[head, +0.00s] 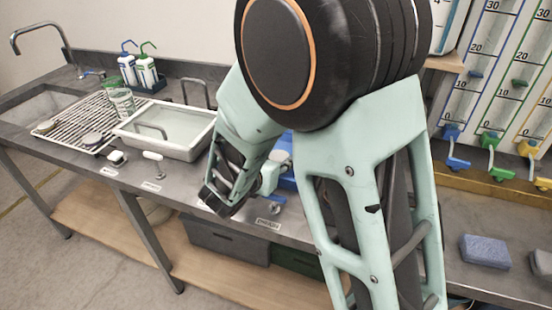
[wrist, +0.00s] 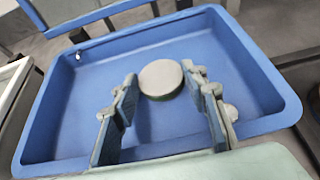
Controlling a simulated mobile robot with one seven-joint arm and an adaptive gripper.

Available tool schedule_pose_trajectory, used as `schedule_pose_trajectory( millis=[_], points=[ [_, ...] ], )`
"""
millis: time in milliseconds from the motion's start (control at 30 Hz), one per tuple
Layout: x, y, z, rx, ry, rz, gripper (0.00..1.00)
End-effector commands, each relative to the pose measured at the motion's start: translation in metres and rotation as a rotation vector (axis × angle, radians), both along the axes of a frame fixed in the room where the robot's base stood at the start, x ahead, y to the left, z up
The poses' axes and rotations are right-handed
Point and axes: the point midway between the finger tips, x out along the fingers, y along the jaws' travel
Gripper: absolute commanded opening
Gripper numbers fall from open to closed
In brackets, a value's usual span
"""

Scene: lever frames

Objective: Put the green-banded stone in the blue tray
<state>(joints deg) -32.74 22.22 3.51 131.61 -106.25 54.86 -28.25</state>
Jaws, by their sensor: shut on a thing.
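In the wrist view my gripper (wrist: 162,86) is shut on a round stone (wrist: 160,76) with a pale grey top and a dark green side. A finger stands on each side of it. The blue tray (wrist: 262,88) surrounds the stone in this view, and the stone is over its floor. I cannot tell whether the stone touches the floor. In the head view my arm hides much of the blue tray (head: 288,181); a blue part shows behind it.
Left of my arm is a white basin (head: 187,152) with handles. Beyond it a wire rack (head: 72,122) holds other round stones, with bottles behind. Labelled handles line the bench's front edge. A blue sponge (head: 485,251) lies at the right.

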Motion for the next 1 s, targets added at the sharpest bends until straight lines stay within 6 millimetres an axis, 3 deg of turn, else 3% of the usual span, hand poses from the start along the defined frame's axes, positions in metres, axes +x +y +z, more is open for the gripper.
schedule_pose_trajectory(
  millis=[233,267,400,800,1000],
  points=[
    [0.0,0.0,-0.004,0.0,0.0,0.0,0.15],
    [0.0,0.0,-0.004,0.0,0.0,0.0,0.41],
    [0.0,0.0,-0.003,0.0,0.0,-0.001,0.57],
    [0.0,0.0,0.003,0.0,0.0,-0.001,0.58],
    [-0.031,0.015,0.019,0.001,-0.001,0.005,0.58]
  ],
)
